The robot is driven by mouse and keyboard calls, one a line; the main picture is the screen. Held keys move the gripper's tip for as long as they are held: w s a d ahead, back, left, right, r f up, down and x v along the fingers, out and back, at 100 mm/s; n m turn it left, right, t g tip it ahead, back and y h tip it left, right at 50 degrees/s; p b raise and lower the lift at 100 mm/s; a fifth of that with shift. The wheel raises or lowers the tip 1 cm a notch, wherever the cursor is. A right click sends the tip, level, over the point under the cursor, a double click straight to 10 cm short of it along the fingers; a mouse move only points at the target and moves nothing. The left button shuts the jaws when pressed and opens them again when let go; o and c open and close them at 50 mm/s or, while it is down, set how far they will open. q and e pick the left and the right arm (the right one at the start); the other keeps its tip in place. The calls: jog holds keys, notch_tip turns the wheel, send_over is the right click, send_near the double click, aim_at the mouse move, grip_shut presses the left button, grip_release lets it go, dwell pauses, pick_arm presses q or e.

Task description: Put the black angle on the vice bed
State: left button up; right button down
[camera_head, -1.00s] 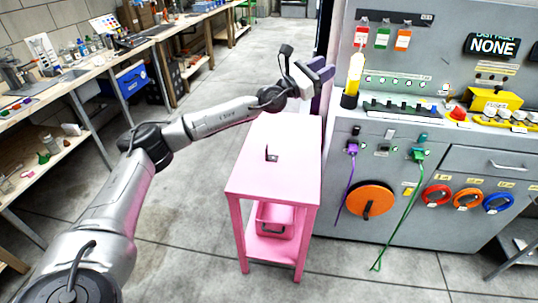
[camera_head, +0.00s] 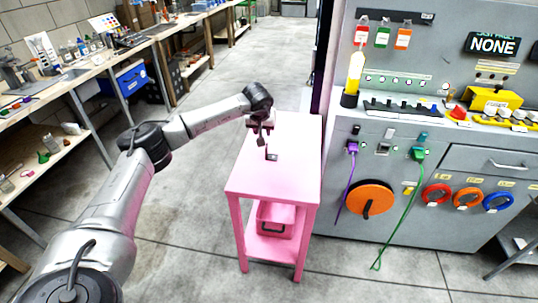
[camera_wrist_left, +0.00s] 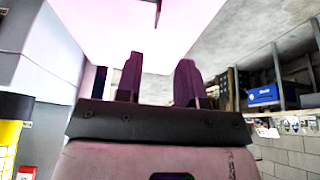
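The black angle (camera_head: 271,154) is a small dark L-shaped piece standing on the pink table (camera_head: 250,184). My left gripper (camera_head: 262,131) is over the table, just above and behind the angle, pointing down. In the left wrist view its two fingers (camera_wrist_left: 159,68) are apart with nothing between them. A thin dark piece at the top edge of that view, likely the angle (camera_wrist_left: 157,12), lies beyond the fingertips. I cannot pick out the vice bed with certainty. My right gripper is not in view.
A grey panel cabinet (camera_head: 400,215) with cables and coloured reels stands right of the table. A long workbench (camera_head: 75,78) with tools and bottles runs along the left. A pink bin (camera_head: 275,220) sits on the table's lower shelf. Floor between bench and table is clear.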

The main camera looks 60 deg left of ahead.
pick_arm(q)
jog(key=b+x, duration=0.3)
jog(key=x, duration=0.5)
jog(key=shift+w+f, duration=0.15)
jog(key=shift+f, duration=0.05)
jog(key=b+x, duration=0.3)
jog(key=shift+w+a+f, duration=0.15)
jog(key=shift+w, duration=0.15)
jog(key=shift+w+a+f+b, duration=0.25)
jog(key=shift+f+b, duration=0.1)
jog(key=shift+f, duration=0.25)
jog(key=shift+a+f, duration=0.1)
jog(key=shift+f, duration=0.05)
grip_shut()
